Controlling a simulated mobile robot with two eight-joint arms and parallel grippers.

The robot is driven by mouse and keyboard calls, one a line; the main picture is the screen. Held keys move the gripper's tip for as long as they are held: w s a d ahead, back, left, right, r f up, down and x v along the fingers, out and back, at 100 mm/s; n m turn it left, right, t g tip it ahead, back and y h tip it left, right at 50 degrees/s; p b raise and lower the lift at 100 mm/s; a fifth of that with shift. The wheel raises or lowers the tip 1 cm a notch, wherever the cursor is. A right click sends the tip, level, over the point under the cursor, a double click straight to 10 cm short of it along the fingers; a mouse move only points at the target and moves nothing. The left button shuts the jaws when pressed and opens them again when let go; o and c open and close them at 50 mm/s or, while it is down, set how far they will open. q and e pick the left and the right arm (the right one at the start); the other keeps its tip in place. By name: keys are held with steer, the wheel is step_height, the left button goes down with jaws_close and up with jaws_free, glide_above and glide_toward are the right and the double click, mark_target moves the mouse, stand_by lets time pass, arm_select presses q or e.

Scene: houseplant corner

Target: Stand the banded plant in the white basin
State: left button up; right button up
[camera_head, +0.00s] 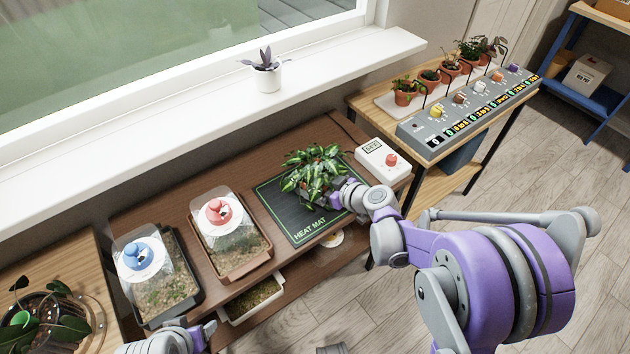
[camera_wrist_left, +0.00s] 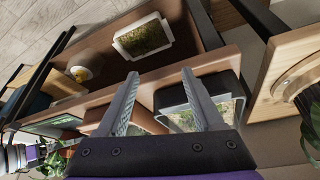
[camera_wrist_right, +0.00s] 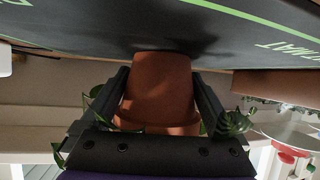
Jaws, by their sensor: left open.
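A leafy plant with pale-marked green leaves (camera_head: 312,167) stands over the black heat mat (camera_head: 283,215); I take it as the banded plant. Its terracotta pot (camera_wrist_right: 157,90) shows in the right wrist view. My right gripper (camera_head: 335,192) has its fingers on both sides of this pot, against its rim; in the right wrist view it is here (camera_wrist_right: 160,78). I cannot tell whether the pot's base touches the mat. My left gripper (camera_wrist_left: 160,82) is open and empty, near the bench's front left. No empty white basin can be made out.
A pale tray of greenery (camera_head: 252,298) sits on the lower shelf. Two lidded propagators, blue-knobbed (camera_head: 165,290) and red-knobbed (camera_head: 240,255), stand left of the mat. A white controller (camera_head: 378,155) stands right of it. Several potted plants (camera_head: 430,76) stand farther right.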

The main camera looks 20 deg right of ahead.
jaws_close()
